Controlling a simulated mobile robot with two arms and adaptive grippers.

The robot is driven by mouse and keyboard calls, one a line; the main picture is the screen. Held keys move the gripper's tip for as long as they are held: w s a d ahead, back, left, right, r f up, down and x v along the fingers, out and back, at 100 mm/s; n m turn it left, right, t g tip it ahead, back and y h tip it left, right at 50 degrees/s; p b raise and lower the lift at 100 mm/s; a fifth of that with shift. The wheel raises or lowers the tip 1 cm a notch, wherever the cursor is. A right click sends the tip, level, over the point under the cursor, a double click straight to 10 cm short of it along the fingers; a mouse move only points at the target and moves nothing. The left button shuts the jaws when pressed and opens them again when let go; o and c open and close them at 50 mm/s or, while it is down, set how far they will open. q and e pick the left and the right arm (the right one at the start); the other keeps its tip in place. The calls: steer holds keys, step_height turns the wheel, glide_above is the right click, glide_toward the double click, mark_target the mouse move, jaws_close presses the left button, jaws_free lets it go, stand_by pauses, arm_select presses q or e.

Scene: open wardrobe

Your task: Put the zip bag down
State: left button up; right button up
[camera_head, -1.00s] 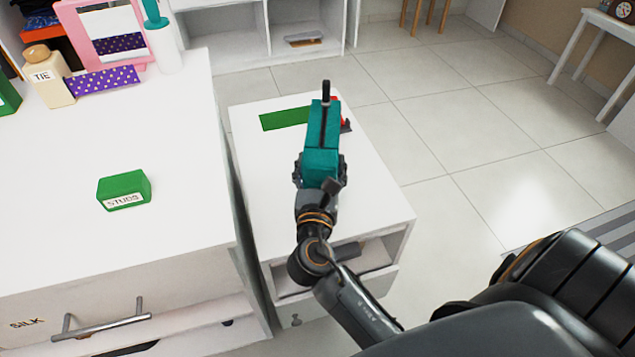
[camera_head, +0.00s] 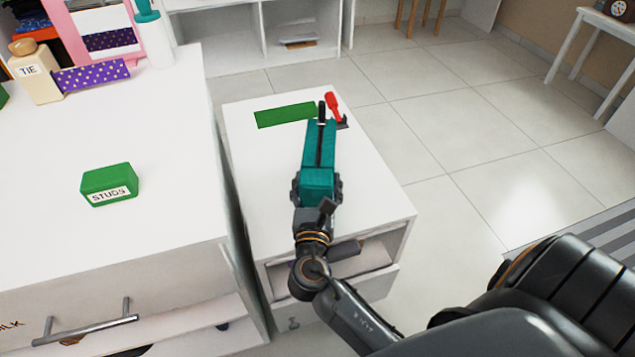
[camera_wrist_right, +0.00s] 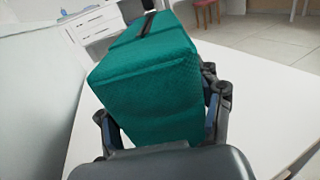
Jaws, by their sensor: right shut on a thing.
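The zip bag (camera_head: 319,160) is a long teal pouch with a dark zip along its top. My right gripper (camera_head: 316,187) is shut on its near end, over the small white cabinet (camera_head: 370,185). In the right wrist view the zip bag (camera_wrist_right: 150,80) fills the middle, with the fingers of my right gripper (camera_wrist_right: 165,125) on both its sides. I cannot tell whether the bag's underside touches the cabinet top. My left gripper is not in view.
A flat green strip (camera_head: 285,115) and a red-handled tool (camera_head: 333,106) lie on the cabinet top near the bag's far end. On the dresser (camera_head: 150,220) at left are a green STUDS box (camera_head: 110,182) and a TIE bottle (camera_head: 35,75). The cabinet top's right side is clear.

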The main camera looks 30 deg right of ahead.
steer(key=o, duration=1.3)
steer(key=shift+f, duration=0.1)
steer(key=shift+o, duration=0.2)
